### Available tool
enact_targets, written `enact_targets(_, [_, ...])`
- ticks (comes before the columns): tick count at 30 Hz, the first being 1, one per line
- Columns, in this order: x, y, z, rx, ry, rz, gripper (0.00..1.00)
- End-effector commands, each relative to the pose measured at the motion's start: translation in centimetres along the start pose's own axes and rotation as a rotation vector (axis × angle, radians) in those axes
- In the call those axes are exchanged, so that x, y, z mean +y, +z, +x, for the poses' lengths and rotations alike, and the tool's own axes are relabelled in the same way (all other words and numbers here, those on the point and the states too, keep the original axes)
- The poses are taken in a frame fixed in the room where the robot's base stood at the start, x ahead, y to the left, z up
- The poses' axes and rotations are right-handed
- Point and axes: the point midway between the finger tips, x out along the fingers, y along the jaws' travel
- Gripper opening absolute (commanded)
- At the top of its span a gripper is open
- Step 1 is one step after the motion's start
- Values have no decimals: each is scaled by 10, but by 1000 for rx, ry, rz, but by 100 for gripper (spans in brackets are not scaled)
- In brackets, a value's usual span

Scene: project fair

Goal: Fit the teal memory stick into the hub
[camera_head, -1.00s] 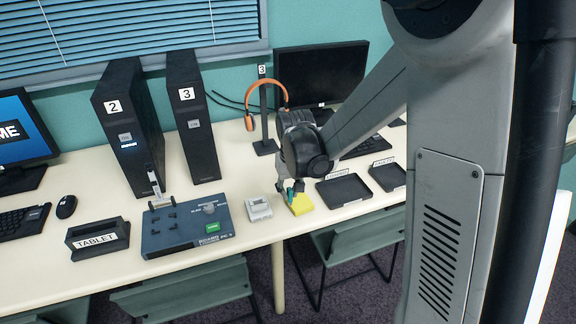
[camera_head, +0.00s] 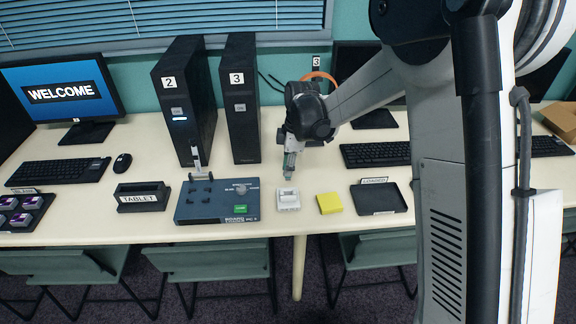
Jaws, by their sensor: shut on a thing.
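My gripper (camera_head: 291,152) is shut on the teal memory stick (camera_head: 289,165), which points down from the fingers. The stick is small and partly covered by the fingers. The hub (camera_head: 288,200), a small white box, sits on the table just below the stick's lower end in the picture. I cannot tell whether the stick touches the hub or is a little above or behind it.
A yellow pad (camera_head: 329,203) lies right of the hub, then a black tray (camera_head: 378,198). A blue board panel (camera_head: 217,202) stands close on the left. Tall black towers (camera_head: 185,105) stand behind. The table's front edge is near the hub.

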Motion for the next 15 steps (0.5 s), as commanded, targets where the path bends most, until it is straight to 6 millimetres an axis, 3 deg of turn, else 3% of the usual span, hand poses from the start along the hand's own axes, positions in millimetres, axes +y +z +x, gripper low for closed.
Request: enact_targets(15, [1,4,28,0,0,-7,0])
